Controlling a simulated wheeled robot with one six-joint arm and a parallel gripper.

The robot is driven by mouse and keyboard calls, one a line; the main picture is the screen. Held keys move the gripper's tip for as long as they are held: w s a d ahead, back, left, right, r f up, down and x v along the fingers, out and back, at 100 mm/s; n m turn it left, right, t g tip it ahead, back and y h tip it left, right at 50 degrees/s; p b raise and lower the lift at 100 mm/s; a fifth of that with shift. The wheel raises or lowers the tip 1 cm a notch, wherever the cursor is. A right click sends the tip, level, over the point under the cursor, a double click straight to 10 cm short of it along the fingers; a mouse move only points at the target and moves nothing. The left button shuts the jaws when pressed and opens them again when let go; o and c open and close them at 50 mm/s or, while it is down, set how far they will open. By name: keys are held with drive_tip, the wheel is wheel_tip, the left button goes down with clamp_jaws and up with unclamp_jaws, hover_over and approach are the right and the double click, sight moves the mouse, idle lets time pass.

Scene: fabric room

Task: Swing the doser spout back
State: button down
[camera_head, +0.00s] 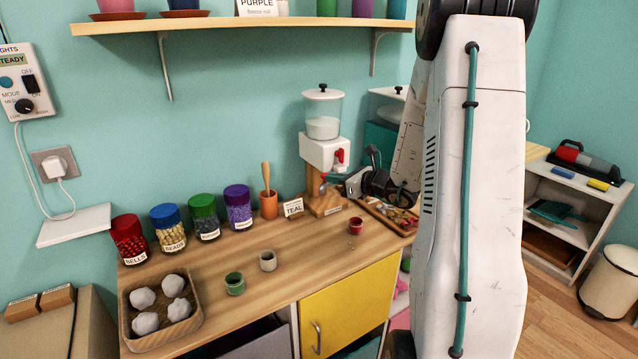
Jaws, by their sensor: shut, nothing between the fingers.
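The doser (322,152) stands at the back of the wooden counter, a white body on a wooden stand with a clear hopper of white material on top. A red part shows on its front right. The spout area below the body is small and partly hidden by my gripper, so I cannot tell the spout's angle. My gripper (328,178) is shut and empty at the doser's front, just under the white body. I cannot tell whether it touches the spout. My dark wrist is to its right, and my large white arm link covers the right of the view.
A red cup (355,225), a grey cup (268,260) and a green cup (234,283) stand in front. A wooden tray (398,222) lies right. A shelf (240,25) hangs above.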

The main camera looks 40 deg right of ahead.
drive_tip(key=shift+w+a, duration=0.35)
drive_tip(key=shift+w, duration=0.35)
drive_tip(key=shift+w+a, duration=0.35)
drive_tip(key=shift+w, duration=0.3)
drive_tip(key=s+a+r, duration=0.1)
drive_tip(key=s+a, duration=0.1)
drive_tip(key=s, duration=0.4)
drive_tip(key=s+a+r, duration=0.1)
drive_tip(key=s+r, duration=0.1)
drive_tip(key=s, duration=0.5)
drive_tip(key=shift+a, duration=0.4)
drive_tip(key=shift+s+f, duration=0.1)
